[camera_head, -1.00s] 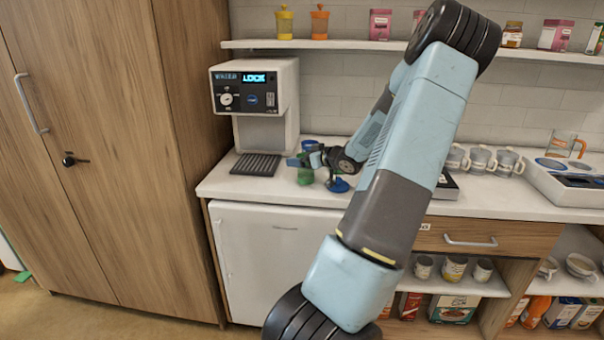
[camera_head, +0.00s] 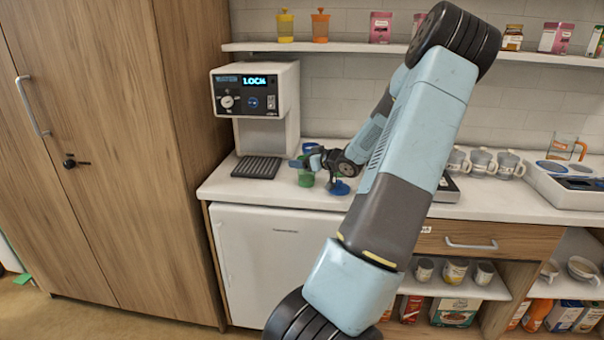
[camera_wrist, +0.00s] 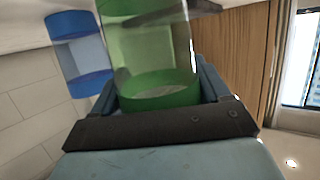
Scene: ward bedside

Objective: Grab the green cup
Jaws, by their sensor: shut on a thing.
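The green cup (camera_head: 306,178) is on the white counter, just right of the dispenser's black drip grate. In the wrist view the green cup (camera_wrist: 150,55) is see-through with solid green bands, and it sits between my gripper's jaws. My gripper (camera_head: 306,163) is shut on it. In the wrist view my gripper (camera_wrist: 160,95) has a jaw on each side of the cup. Whether the cup's base touches the counter is hard to tell.
A blue cup (camera_wrist: 78,55) stands close beside the green one. A blue round thing (camera_head: 339,187) is just right of my gripper. The water dispenser (camera_head: 256,100) stands to the left. Grey mugs (camera_head: 482,162) are farther right on the counter (camera_head: 290,195).

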